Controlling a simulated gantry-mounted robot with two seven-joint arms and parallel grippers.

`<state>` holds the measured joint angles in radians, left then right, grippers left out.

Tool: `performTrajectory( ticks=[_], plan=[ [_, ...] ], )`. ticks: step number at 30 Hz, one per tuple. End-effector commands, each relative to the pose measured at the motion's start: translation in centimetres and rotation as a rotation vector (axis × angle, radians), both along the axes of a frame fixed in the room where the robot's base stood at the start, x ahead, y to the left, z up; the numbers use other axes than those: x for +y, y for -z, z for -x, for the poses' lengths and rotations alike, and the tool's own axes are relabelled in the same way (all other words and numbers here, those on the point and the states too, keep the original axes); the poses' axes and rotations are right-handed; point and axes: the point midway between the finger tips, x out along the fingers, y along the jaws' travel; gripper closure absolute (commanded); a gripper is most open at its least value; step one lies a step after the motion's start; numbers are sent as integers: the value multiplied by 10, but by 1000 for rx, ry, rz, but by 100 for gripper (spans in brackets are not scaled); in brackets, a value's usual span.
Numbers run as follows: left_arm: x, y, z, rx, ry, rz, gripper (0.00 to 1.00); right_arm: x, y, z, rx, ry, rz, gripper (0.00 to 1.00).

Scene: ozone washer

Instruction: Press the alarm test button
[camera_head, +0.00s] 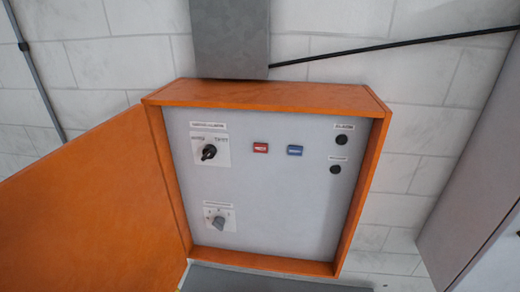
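An orange control box (262,93) hangs on the wall with its door (90,205) swung open to the left. Its pale panel (270,205) carries a black rotary switch (209,152) at upper left and a grey knob (218,223) at lower left. A red button (260,147) and a blue button (295,150) sit near the upper middle. Two round black parts, an upper one (341,140) and a lower one (335,169), are at the right under small labels. The label text is too small to read surely, so I cannot tell which is the alarm test button. Neither gripper is in view.
A grey duct (230,38) comes down to the box top. A black cable (400,43) runs right from it along the white block wall (330,18). A grey cabinet (470,190) stands at the right. The space before the panel is clear.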

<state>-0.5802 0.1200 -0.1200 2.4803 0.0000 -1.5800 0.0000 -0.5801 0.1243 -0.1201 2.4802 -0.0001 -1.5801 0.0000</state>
Motion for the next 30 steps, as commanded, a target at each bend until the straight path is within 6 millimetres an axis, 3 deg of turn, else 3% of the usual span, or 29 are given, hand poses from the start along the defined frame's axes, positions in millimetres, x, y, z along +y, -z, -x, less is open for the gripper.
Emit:
performTrajectory(
  ticks=[1, 11, 30],
  plan=[
    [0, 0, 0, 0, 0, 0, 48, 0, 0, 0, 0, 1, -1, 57],
    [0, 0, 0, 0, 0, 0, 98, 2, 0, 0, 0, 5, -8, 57],
    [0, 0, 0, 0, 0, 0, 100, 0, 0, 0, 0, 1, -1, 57]
  ],
)
